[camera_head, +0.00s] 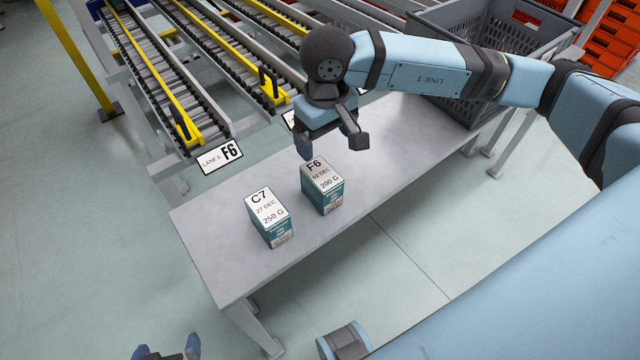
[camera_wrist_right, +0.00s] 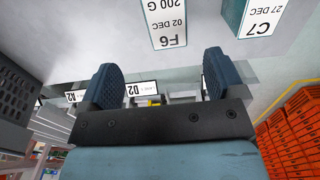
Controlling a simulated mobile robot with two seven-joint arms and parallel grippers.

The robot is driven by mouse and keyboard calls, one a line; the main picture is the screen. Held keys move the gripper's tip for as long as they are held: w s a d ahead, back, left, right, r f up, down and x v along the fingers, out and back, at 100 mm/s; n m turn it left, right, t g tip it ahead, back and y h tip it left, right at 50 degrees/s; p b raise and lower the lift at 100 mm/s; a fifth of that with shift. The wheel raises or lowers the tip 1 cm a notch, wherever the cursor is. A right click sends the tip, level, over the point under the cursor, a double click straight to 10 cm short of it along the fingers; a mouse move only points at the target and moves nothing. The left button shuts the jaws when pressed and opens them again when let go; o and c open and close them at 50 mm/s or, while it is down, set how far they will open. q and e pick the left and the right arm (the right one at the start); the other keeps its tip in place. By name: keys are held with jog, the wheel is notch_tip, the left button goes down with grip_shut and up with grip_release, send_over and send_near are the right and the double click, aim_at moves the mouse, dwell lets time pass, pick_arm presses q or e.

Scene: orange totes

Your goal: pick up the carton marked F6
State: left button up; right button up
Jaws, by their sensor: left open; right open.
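The carton marked F6 (camera_head: 323,187) is a teal box with a white top label reading 02 DEC, 200 G. It stands on the grey table (camera_head: 230,247). My right gripper (camera_head: 331,143) is open and empty just behind and above the F6 carton. In the right wrist view the F6 carton (camera_wrist_right: 168,22) shows beyond the open fingers (camera_wrist_right: 162,78), not between them. My left gripper (camera_head: 166,352) is open at the bottom edge of the head view, off the table and far from the carton; only its tips show.
A similar carton marked C7 (camera_head: 268,218) stands left of F6 with a small gap. A grey crate (camera_head: 440,95) sits at the table's back right. Roller lanes (camera_head: 160,85), one signed F6 (camera_head: 220,157), meet the table's far side. Orange totes (camera_head: 604,52) are stacked far right.

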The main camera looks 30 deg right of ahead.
aim_at(321, 173)
notch_tip(321, 173, down, 6)
jog(key=shift+r, duration=0.2)
jog(key=shift+a+f, duration=0.25)
jog(key=shift+f, duration=1.15)
jog(key=shift+a+f, duration=0.2)
jog(key=shift+f, duration=1.15)
jog(key=shift+s, duration=0.1)
jog(key=c, duration=1.1)
jog(key=shift+r, duration=0.15)
jog(key=shift+c, duration=0.2)
